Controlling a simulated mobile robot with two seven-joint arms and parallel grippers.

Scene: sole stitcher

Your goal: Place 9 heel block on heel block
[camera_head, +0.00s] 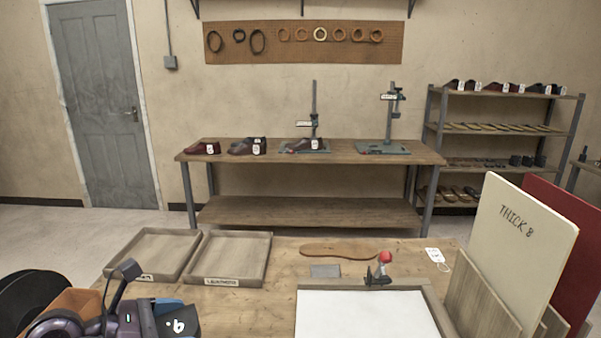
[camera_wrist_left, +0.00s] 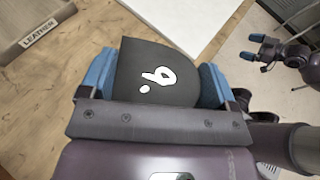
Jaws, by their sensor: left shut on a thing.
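A dark heel block with a white 9-like mark and a dot (camera_wrist_left: 158,80) is held between the blue finger pads of my left gripper (camera_wrist_left: 160,88). It has a rounded edge and a flat face. In the head view the same block (camera_head: 178,322) shows at the bottom left, with my left gripper (camera_head: 160,318) partly cut off by the frame edge. My right gripper (camera_wrist_left: 250,48) shows at the upper right of the left wrist view, its two blue fingertips apart and nothing seen between them. I cannot make out a second heel block.
Two shallow wooden trays (camera_head: 205,258) stand on the workbench (camera_head: 285,262). A brown sole (camera_head: 338,249), a grey plate (camera_head: 325,271), a red-knobbed clamp (camera_head: 380,268) and a white board (camera_head: 362,315) lie to the right.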

